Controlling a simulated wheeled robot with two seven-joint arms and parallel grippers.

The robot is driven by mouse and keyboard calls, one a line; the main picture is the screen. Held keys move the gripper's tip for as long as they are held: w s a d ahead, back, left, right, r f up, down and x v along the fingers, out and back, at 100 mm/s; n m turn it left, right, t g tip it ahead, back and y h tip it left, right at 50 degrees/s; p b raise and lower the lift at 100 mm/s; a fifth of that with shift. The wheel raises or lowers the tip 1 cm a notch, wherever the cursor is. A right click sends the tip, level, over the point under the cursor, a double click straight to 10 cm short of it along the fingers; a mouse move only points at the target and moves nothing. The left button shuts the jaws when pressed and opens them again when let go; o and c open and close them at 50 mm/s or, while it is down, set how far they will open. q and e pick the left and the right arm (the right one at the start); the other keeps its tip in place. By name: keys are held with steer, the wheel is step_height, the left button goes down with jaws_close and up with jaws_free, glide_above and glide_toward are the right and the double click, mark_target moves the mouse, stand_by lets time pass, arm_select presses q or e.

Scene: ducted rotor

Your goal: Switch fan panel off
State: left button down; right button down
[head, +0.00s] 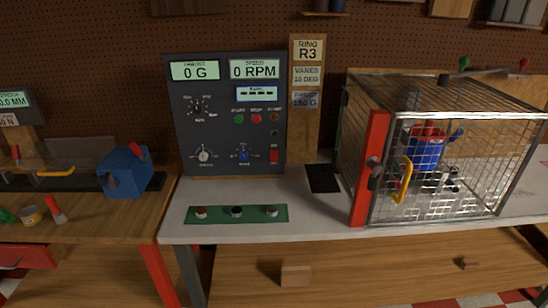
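The fan panel (224,140) is a dark grey upright box at the back of the light bench. Its thrust display (195,71) reads 0 G and its speed display (254,69) reads 0 RPM; a smaller lit display (257,93) is below. A red switch (273,156) sits at its lower right; its position is too small to tell. Knobs (204,155) are at lower left and middle. Neither of my grippers is in view.
A mesh cage (455,165) with a red post and yellow handle stands on the right, with a blue and red rotor unit (427,150) inside. A green strip (236,214) with several small parts lies before the panel. A blue vise (125,172) is on the left wooden bench.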

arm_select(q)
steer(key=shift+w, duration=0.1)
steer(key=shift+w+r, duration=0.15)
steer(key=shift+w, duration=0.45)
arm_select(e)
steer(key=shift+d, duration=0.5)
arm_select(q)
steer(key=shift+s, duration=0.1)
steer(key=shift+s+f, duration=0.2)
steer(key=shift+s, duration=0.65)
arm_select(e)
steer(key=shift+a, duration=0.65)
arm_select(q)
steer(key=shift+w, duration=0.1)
